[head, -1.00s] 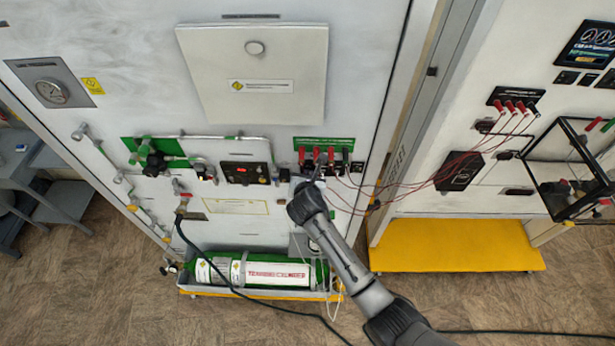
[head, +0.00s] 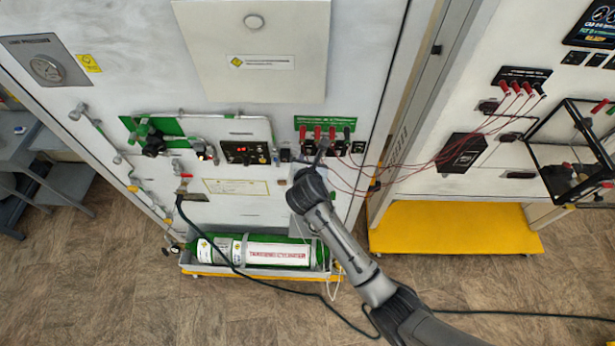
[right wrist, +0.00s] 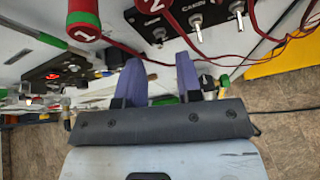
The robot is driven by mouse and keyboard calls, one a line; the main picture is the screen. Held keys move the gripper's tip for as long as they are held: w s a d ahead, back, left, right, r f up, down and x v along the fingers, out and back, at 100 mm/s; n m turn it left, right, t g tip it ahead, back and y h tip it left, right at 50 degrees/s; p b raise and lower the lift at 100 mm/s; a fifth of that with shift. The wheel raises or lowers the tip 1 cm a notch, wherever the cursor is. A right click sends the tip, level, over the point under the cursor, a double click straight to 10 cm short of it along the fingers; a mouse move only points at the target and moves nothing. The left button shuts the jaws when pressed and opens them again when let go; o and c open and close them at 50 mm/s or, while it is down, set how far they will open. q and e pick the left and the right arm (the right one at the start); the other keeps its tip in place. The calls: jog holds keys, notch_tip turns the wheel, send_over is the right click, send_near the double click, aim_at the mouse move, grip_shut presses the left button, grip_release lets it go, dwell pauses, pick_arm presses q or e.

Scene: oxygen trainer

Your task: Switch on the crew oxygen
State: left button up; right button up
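On the white panel, a green strip (head: 325,123) carries red plugs and a black plug. A black switch plate (right wrist: 195,22) just below it shows several silver toggle switches (right wrist: 196,33) in the right wrist view. Its small lettering is hard to read, so I cannot tell which toggle is crew oxygen. My right gripper (head: 322,152) is at this plate in the head view and hides part of it. In the right wrist view its two fingers (right wrist: 158,72) stand apart, with nothing gripped between them, just below the toggles. My left gripper is not in view.
Red cables (head: 420,165) run from the plugs rightward to another panel. A black box with a red display (head: 240,152) and a green valve block (head: 152,135) are to the left. A green-white oxygen cylinder (head: 275,252) lies below. A yellow step (head: 450,228) stands at right.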

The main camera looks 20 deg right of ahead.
jog(key=b+v, duration=0.1)
jog(key=v, duration=0.9)
dwell(0.4)
jog(key=s+r+m+g+y, duration=0.1)
jog(key=s+m+y, duration=0.25)
jog(key=m, duration=0.95)
jog(key=s+r+m+g+y, duration=0.15)
jog(key=s+m, duration=0.35)
jog(key=m, duration=0.8)
jog(key=s+d+f+g, duration=0.2)
jog(key=s+f, duration=0.5)
jog(key=s, duration=0.5)
jog(key=s+d+f+m+g, duration=0.1)
jog(key=s+d+f+g, duration=0.2)
jog(key=s+d+f, duration=0.2)
jog(key=s+f, duration=0.3)
jog(key=s, duration=0.3)
jog(key=shift+s+f, duration=0.2)
jog(key=shift+s, duration=0.2)
